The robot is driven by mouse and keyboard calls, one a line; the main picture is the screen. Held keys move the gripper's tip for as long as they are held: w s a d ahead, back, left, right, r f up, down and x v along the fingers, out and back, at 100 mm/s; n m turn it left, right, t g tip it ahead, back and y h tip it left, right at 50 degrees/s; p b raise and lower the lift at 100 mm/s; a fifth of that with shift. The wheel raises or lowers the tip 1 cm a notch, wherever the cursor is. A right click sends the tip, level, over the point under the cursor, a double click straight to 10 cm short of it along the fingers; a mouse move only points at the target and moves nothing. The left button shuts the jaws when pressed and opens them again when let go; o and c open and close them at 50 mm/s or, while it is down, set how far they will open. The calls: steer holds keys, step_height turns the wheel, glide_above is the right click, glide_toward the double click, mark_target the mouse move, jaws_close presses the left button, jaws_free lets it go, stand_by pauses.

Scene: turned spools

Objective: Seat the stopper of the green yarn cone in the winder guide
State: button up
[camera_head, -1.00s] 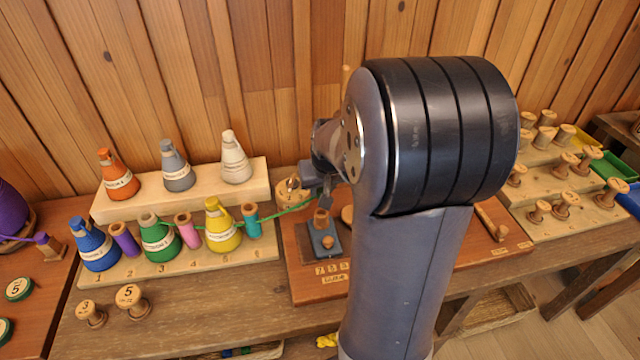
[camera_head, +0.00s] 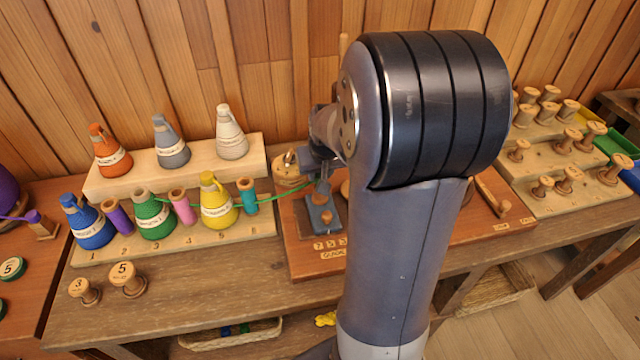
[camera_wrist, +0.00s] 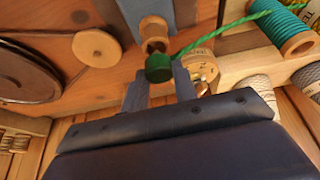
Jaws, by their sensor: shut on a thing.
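The green yarn cone (camera_head: 153,215) stands in the front row of the cone rack, with green yarn running right from it to my gripper. My gripper (camera_wrist: 159,82) is shut on the green stopper (camera_wrist: 158,68), held between its fingertips. The winder guide (camera_wrist: 155,28), a wooden ring piece on a blue-grey block, lies just beyond the stopper in the wrist view. In the head view the guide's block (camera_head: 325,217) is below my gripper (camera_head: 323,184). The stopper overlaps the wooden piece's near end in the wrist view; I cannot tell whether they touch.
Two numbered wooden spools (camera_head: 127,280) stand on the front of the bench. A round wooden knob (camera_wrist: 97,47) is left of the guide. My arm hides the bench's middle.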

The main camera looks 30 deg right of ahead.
steer(key=shift+f+b, duration=0.85)
steer(key=shift+f, duration=0.3)
steer(key=o, duration=1.4)
steer(key=shift+r, duration=0.1)
steer(key=shift+r, duration=0.1)
step_height(320, 180, up, 9)
steer(key=p, duration=0.7)
steer(key=shift+f, duration=0.25)
steer(key=shift+f+b, duration=3)
steer(key=shift+f, duration=0.85)
